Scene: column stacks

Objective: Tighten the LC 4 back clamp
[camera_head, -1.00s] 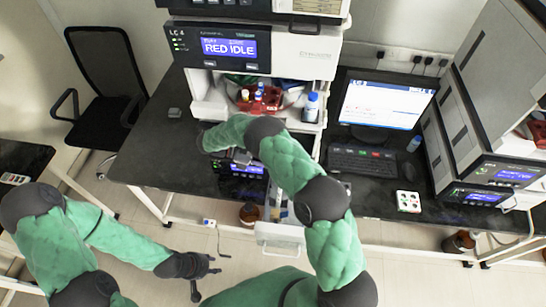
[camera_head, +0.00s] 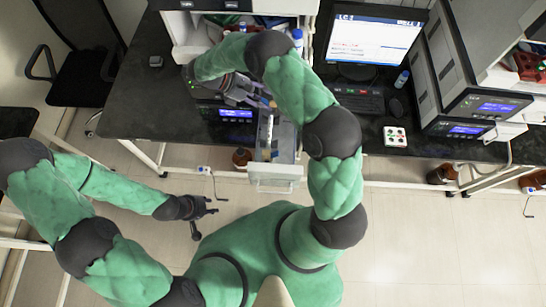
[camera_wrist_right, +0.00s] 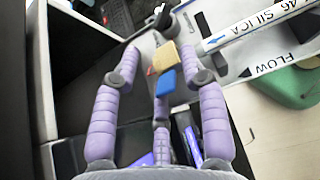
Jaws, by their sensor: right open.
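The open drawer (camera_head: 277,171) extends from the instrument stack in the head view and holds a pale upright-running column (camera_head: 267,138). In the right wrist view the column (camera_wrist_right: 255,27), marked "46 SILICA", lies at the upper right above a tray (camera_wrist_right: 238,78) marked "FLOW". A tan block (camera_wrist_right: 165,57) and a blue block (camera_wrist_right: 166,82) show between my fingers; I cannot tell whether they are the back clamp. My right gripper (camera_head: 254,98) is open over the drawer's back end, also seen in the wrist view (camera_wrist_right: 165,80). My left gripper (camera_head: 207,208) is open and empty, left of the drawer.
A monitor (camera_head: 372,42), keyboard (camera_head: 358,101) and a second instrument stack (camera_head: 480,105) stand to the right. Brown bottles stand on the floor, one (camera_head: 241,158) beside the drawer. My right arm hides part of the stack.

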